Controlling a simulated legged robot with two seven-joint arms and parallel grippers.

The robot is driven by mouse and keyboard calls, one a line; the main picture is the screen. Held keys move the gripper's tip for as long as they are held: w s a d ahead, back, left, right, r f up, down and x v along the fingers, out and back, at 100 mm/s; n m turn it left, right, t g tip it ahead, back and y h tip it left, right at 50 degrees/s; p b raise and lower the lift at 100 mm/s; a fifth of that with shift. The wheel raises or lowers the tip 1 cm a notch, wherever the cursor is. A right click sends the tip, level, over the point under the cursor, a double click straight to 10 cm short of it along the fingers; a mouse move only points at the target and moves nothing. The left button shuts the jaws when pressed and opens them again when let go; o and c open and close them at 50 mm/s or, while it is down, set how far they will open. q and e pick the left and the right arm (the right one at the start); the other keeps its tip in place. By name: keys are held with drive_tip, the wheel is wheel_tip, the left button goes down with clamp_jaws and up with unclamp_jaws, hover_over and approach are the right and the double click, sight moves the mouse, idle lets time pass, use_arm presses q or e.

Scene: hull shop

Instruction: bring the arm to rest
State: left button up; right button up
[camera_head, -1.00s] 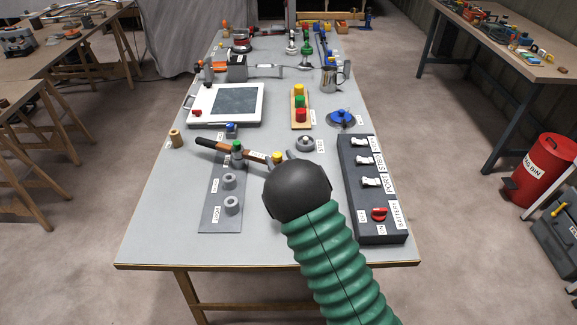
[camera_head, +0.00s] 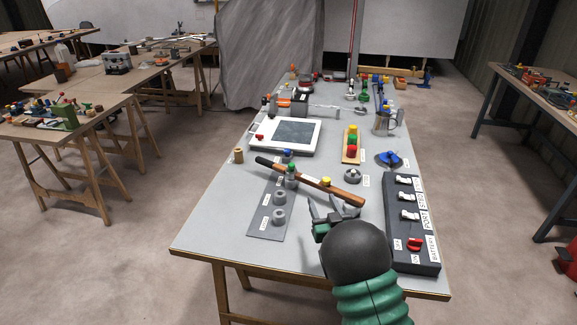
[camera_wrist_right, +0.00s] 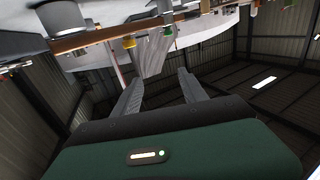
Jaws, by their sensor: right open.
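My right arm comes in from the bottom right in the head view, with a green ribbed sleeve and a black rounded wrist. Its gripper (camera_head: 334,212) is open over the grey table (camera_head: 210,222), with nothing between the fingers. In the right wrist view the two grey fingers (camera_wrist_right: 160,92) stand apart with empty space between them. A wooden-handled tool (camera_head: 335,190) lies across the bench just beyond the fingertips; whether they touch it I cannot tell. My left gripper is not in view.
A black switch box (camera_head: 428,252) with a red switch stands right of my wrist. A grey plate with rings (camera_head: 268,212) lies to the left. A white-framed tablet (camera_head: 260,146), a block with coloured buttons (camera_head: 352,142) and a metal mug (camera_head: 384,122) stand farther back.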

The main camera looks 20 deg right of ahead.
drive_tip(key=s+a+g+y+p, duration=0.1)
drive_tip(key=s+a+g, duration=0.3)
drive_tip(key=s, duration=0.6)
drive_tip(key=s+a+f+n+g+p, duration=0.1)
drive_tip(key=s+a+g+p, duration=0.3)
drive_tip(key=s, duration=0.7)
drive_tip(key=s+a+g+y+p, duration=0.1)
drive_tip(key=s+a+g, duration=0.4)
drive_tip(key=s, duration=0.5)
drive_tip(key=shift+s+f+n+g+y+p, duration=0.35)
drive_tip(key=shift+g+p, duration=0.3)
drive_tip(key=shift+g, duration=0.45)
